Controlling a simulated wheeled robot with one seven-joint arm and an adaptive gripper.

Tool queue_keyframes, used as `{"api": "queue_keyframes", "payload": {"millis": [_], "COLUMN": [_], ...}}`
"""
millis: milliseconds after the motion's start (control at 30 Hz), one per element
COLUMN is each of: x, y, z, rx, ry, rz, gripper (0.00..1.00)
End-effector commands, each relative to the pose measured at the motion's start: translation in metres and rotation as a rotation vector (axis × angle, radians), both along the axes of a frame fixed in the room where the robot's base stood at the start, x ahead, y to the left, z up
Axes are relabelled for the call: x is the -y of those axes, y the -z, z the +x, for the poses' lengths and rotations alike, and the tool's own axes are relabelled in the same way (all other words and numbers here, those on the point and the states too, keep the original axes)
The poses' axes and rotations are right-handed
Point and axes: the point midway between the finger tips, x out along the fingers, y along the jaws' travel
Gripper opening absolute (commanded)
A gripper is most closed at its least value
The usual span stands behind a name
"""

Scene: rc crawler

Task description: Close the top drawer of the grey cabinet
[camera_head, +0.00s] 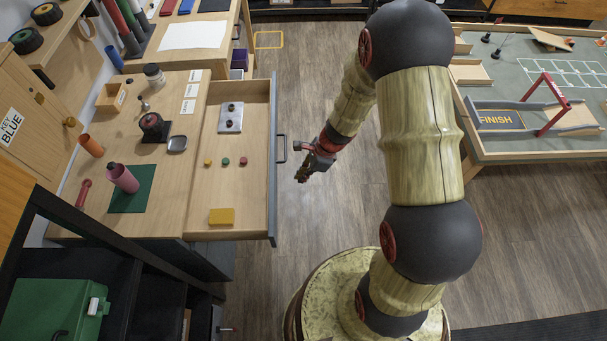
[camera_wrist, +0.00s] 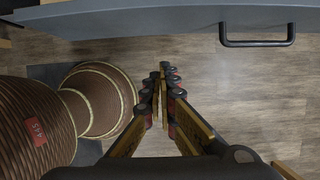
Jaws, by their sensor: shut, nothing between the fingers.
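The top drawer (camera_head: 253,190) of the grey cabinet (camera_head: 208,254) is pulled out to the right, showing its pale wooden inside. Its grey front carries a dark bar handle (camera_head: 282,149). In the wrist view the drawer front (camera_wrist: 150,17) crosses the top and the handle (camera_wrist: 257,42) is at the upper right. My gripper (camera_head: 302,176) is shut and empty, just right of the drawer front and slightly below the handle in the head view. In the wrist view its fingertips (camera_wrist: 164,68) are left of the handle, apart from the drawer front.
The drawer holds a metal plate (camera_head: 231,117), a yellow block (camera_head: 222,216) and small coloured discs. The worktop holds a pink cylinder (camera_head: 124,179) on a green mat (camera_head: 145,199). A track table (camera_head: 530,146) stands at right.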

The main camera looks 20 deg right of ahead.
Motion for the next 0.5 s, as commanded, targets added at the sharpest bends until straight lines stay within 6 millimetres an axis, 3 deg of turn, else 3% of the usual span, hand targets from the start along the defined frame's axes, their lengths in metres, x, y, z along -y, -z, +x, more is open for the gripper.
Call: {"api": "queue_keyframes", "payload": {"millis": [33,267,500], "x": [-0.005,-0.020,-0.049], "y": [0.014,0.055,0.051], "z": [0.000,0.006,0.016], "rx": [-0.002,-0.001,0.001], "ry": [-0.003,-0.004,-0.004], "rz": [0.000,-0.001,-0.001], "gripper": [0.00,0.00,0.00]}}
